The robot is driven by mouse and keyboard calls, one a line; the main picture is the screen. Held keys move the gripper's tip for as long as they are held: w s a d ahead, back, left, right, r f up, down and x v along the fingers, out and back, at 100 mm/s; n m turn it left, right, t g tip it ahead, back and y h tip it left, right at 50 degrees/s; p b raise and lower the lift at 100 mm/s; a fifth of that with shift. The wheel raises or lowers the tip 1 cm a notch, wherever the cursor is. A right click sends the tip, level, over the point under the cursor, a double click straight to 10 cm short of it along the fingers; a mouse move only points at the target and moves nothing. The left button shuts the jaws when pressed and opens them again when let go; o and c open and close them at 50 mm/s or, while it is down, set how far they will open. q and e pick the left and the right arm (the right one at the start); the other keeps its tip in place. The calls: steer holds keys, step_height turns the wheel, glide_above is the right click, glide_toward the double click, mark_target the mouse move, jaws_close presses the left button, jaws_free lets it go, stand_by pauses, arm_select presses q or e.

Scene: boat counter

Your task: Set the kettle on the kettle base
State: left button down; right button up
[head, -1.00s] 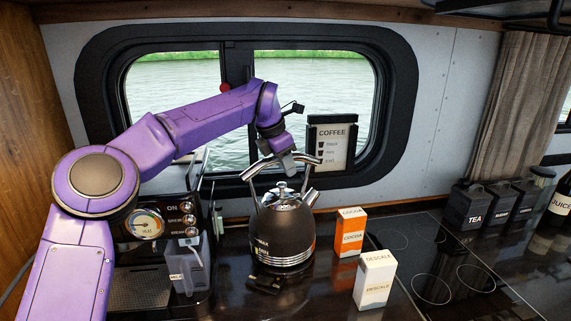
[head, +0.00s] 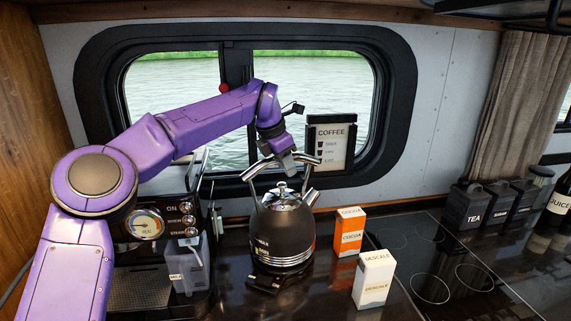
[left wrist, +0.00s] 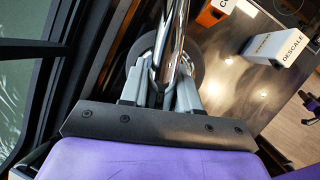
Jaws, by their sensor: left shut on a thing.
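The black kettle (head: 284,232) with a steel band, lid and arched steel handle stands upright near the middle of the counter in the head view. My left gripper (head: 284,163) is above it, shut on the top of the handle. In the left wrist view the fingers (left wrist: 160,92) close around the shiny handle (left wrist: 176,45), with the kettle body partly hidden behind. The dark kettle base (head: 263,285) shows at the kettle's lower front left; the kettle hides most of it. I cannot tell whether the kettle touches it. My right gripper is not in view.
A coffee machine (head: 158,258) stands close on the left. An orange cocoa box (head: 348,238) and a white descale box (head: 374,279) stand to the right, before the cooktop (head: 432,288). A coffee sign (head: 332,146) stands behind, by the window. Dark canisters (head: 473,206) are far right.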

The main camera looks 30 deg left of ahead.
arm_select(q)
steer(key=shift+r, duration=0.2)
steer(key=shift+f, duration=0.6)
stand_by(0.5)
steer(key=c, duration=1.1)
jaws_free()
steer(key=shift+s, duration=0.1)
steer(key=shift+s+f, duration=0.1)
steer(key=shift+r, duration=0.35)
steer(key=p+v, duration=0.3)
steer(key=v, duration=0.3)
steer(key=shift+s+r+p, duration=0.15)
steer(key=shift+r+p, duration=0.1)
steer(key=shift+p, duration=0.05)
steer(key=p+v, duration=0.2)
steer(key=v, duration=0.1)
steer(key=shift+s+a+r, duration=0.1)
steer(key=shift+s+r, duration=0.15)
steer(key=shift+r, duration=0.1)
